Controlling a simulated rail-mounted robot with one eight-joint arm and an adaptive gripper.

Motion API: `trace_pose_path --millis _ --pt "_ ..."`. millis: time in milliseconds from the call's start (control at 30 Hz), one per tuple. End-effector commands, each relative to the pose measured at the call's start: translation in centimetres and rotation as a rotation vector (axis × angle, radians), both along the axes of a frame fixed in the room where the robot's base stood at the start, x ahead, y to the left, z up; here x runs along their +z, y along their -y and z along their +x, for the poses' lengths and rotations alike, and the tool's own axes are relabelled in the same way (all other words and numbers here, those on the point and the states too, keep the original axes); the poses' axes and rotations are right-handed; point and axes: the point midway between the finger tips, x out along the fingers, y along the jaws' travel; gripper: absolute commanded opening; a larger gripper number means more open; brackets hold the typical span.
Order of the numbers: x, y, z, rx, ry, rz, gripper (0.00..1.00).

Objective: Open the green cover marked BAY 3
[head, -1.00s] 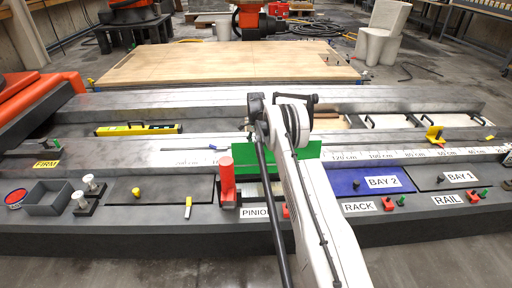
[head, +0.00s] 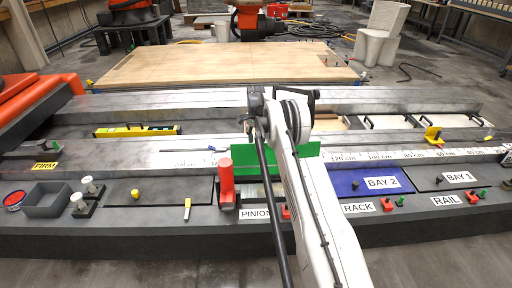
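The green cover (head: 308,161) shows in the head view as a bright panel in the middle of the bench, on both sides of my arm. It looks raised, with its face toward the camera, in front of the white scale strip. No BAY 3 marking shows; my arm hides the panel's middle and part of the place below it. My gripper is hidden behind my own arm links, so its fingers and any contact with the cover cannot be seen.
The blue BAY 2 cover (head: 348,184) and dark BAY 1 cover (head: 428,179) lie flat at right. A red upright post (head: 226,180) stands close left of the green panel. A yellow level (head: 137,131) lies in the trough behind. A grey tray (head: 47,201) sits at far left.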

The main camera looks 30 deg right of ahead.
Motion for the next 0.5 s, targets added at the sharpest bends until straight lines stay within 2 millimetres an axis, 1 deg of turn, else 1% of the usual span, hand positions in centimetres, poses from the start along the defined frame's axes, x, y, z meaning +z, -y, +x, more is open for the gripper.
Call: trace_pose_path --millis 33,100,300,400,500 --pt "1.2 0.0 0.2 0.001 0.0 0.0 0.44" --pt "2.6 0.1 0.3 0.001 0.0 0.0 0.44" --pt "6.2 0.4 0.8 0.001 0.0 0.0 0.44" --pt "7.5 0.4 0.9 0.001 0.0 0.0 0.44" --pt "8.3 0.5 1.0 0.001 0.0 0.0 0.44"
